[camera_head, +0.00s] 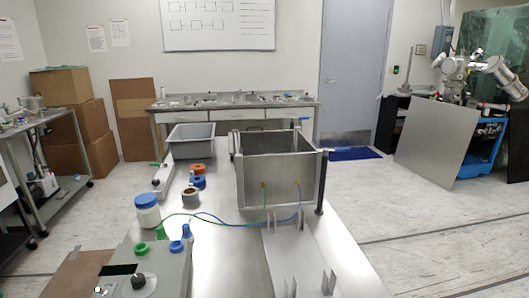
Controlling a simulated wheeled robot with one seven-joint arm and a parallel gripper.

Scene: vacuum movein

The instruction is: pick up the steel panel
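A large flat grey panel (437,140) that looks like steel leans, tilted, at the right side of the room with its lower edge at the floor. It stands in front of a blue cart (487,140). A thin metal plate (310,262) with several small upright tabs lies on the near part of the steel table. I cannot tell for sure which of the two is the steel panel. My gripper is not in view.
The long steel table (215,262) carries an open metal box (276,183), a grey bin (191,141), a white jar (147,210), and green and blue cables. A white robot arm (485,68) is above the blue cart. The floor right of the table is clear.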

